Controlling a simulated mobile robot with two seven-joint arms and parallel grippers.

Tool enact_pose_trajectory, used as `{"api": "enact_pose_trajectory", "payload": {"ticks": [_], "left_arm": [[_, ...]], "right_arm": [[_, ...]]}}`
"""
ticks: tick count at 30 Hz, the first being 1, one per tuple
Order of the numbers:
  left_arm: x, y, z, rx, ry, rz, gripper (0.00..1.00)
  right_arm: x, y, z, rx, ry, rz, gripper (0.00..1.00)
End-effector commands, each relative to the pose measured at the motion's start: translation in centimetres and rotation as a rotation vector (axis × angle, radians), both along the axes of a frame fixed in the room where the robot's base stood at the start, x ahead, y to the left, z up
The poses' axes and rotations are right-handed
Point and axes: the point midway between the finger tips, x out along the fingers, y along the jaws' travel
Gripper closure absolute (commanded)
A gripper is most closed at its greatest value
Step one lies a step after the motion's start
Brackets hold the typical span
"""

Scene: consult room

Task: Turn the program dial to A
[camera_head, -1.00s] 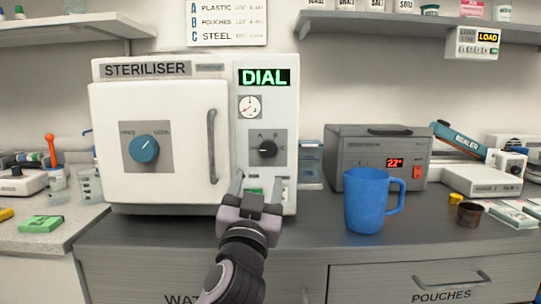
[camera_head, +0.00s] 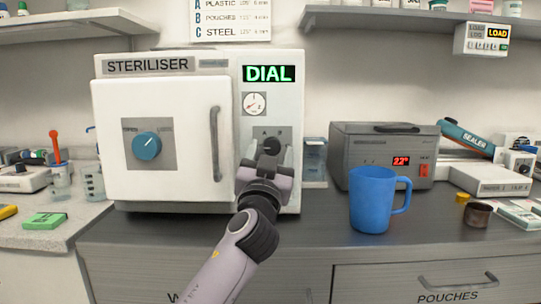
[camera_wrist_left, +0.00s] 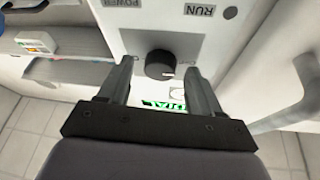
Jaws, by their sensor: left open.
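The program dial (camera_head: 272,144) is a small black knob on the right panel of the white steriliser (camera_head: 285,110), under a gauge. The letter A shows above its left side; my gripper hides its lower part. My left gripper (camera_head: 268,155) is open in front of the dial. In the left wrist view the dial (camera_wrist_left: 159,64) sits between the two spread fingertips (camera_wrist_left: 158,68), with a gap on each side. A pale mark shows on its edge. The green display (camera_head: 269,74) reads DIAL. My right gripper is not in view.
The steriliser door has a blue knob (camera_head: 147,146) and a vertical handle (camera_head: 215,144) left of my gripper. A blue jug (camera_head: 371,200) and a grey box (camera_head: 350,150) with a red readout stand to the right. A wall chart (camera_head: 231,19) lists A, B and C.

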Motion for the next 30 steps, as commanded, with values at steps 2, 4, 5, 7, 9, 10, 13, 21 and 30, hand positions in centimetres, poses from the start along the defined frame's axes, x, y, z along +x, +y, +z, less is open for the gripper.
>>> {"api": "enact_pose_trajectory", "payload": {"ticks": [2, 4, 5, 7, 9, 10, 13, 21, 30], "left_arm": [[0.1, 0.0, 0.0, 0.000, 0.001, 0.000, 0.36], [0.1, 0.0, 0.0, 0.000, 0.001, 0.000, 0.36], [0.1, 0.0, 0.0, 0.000, 0.001, 0.000, 0.36], [0.1, 0.0, 0.0, 0.000, 0.001, 0.000, 0.36], [0.1, 0.0, 0.0, 0.000, 0.001, 0.000, 0.42], [0.1, 0.0, 0.0, 0.000, 0.001, 0.000, 0.52], [0.1, 0.0, 0.0, 0.000, 0.000, 0.000, 0.85], [0.1, 0.0, 0.1, 0.011, 0.000, -0.001, 0.92], [0.1, 0.2, 0.7, 0.141, 0.002, 0.000, 0.92]], "right_arm": [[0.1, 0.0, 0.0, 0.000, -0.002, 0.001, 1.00], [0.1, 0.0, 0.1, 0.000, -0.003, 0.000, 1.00], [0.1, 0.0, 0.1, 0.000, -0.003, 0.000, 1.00], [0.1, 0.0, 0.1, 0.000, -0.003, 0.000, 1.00], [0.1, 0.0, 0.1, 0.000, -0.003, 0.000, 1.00], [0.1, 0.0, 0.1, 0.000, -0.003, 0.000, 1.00], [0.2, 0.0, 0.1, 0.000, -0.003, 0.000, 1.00], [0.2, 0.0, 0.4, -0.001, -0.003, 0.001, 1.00], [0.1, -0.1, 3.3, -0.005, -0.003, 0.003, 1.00]]}}
